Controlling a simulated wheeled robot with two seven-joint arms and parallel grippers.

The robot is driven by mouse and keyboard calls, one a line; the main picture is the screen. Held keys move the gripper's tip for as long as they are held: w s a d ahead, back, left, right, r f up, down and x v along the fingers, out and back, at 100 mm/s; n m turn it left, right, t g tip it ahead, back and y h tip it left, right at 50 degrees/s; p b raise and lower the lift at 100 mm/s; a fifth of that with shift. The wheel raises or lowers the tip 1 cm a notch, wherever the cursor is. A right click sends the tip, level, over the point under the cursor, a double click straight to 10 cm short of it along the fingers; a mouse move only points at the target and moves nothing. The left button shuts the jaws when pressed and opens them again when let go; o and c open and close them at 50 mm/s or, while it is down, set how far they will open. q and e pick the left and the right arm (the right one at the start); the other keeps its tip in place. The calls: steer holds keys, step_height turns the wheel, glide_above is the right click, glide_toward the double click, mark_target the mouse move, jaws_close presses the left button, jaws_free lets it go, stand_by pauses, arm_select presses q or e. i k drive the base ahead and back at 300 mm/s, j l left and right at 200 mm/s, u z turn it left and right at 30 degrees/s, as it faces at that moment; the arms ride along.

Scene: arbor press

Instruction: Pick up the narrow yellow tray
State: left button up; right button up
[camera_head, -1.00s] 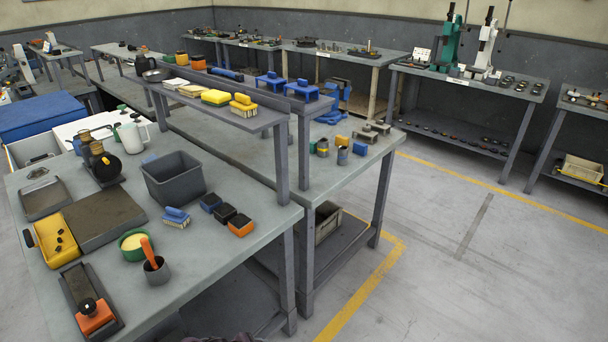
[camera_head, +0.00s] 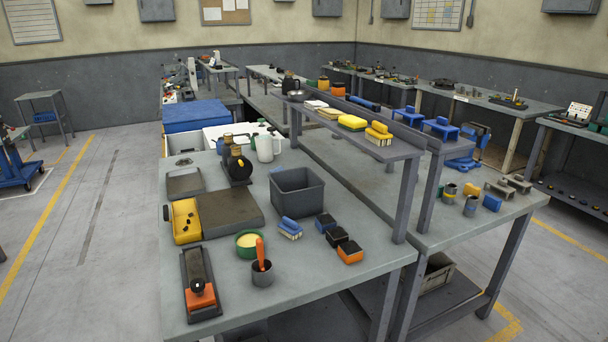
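The narrow yellow tray (camera_head: 182,231) lies at the left edge of the near grey workbench, in the head view. Several small dark pieces lie in it. Its right side is against a dark flat slab (camera_head: 230,213), and a dark knob shows at its left end. Neither of my grippers is in view.
A dark tray (camera_head: 184,184) lies behind the yellow tray, and an orange-and-black tool (camera_head: 201,291) in front. A green bowl (camera_head: 248,244), a grey cup with an orange handle (camera_head: 262,272) and a grey bin (camera_head: 297,193) stand to the right. Open floor (camera_head: 85,240) is left.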

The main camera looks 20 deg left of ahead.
mark_target(180, 209)
steer(key=u, duration=1.55)
